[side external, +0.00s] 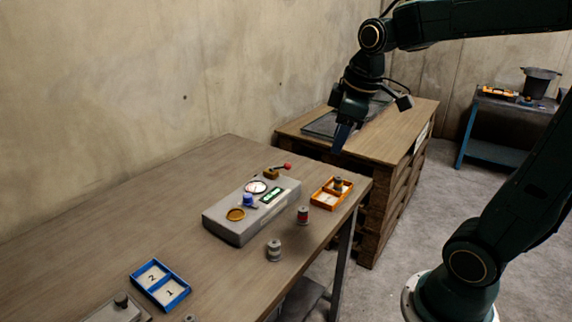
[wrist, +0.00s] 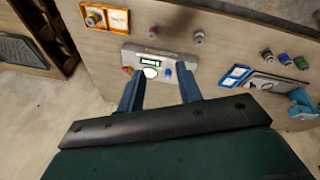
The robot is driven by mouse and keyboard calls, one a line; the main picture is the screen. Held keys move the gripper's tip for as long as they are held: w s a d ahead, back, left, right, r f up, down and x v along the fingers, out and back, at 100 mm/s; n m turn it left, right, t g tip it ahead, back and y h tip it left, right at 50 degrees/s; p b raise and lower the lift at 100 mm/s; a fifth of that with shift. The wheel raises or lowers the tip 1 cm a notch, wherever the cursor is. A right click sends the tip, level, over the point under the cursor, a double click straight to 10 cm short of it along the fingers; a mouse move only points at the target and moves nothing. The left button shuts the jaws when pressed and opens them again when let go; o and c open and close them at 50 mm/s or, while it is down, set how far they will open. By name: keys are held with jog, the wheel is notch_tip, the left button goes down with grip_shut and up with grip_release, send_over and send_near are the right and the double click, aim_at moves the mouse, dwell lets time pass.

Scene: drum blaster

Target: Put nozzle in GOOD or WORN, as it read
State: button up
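My gripper (side external: 342,140) hangs above the far end of the front table, high over it. In the wrist view its two fingers (wrist: 161,80) stand wide apart with nothing between them. A red-banded nozzle (side external: 302,215) stands upright beside the grey tester (side external: 236,230). A grey nozzle (side external: 274,250) stands nearer the camera. The tester has a round dial (side external: 256,187), a lit green display (side external: 271,196), a blue part and an amber disc; the reading is too small to read. An orange two-compartment tray (side external: 324,204) holds a nozzle (side external: 338,185) in one compartment. Its labels are unreadable.
A blue tray (side external: 161,285) marked 2 and 1 lies at the near end, beside a grey plate. Several more nozzles (wrist: 284,58) stand near it in the wrist view. A red-tipped lever (side external: 286,167) rises at the tester's back. The table's left side is bare.

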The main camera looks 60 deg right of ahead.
jog(key=s+a+f+m+t, duration=0.1)
jog(key=s+a+m+t, duration=0.1)
jog(key=s+a+m, duration=0.2)
jog(key=shift+s+a+f+y, duration=0.3)
jog(key=shift+s+a, duration=1.45)
jog(key=shift+s, duration=1.8)
jog(key=shift+r, duration=0.1)
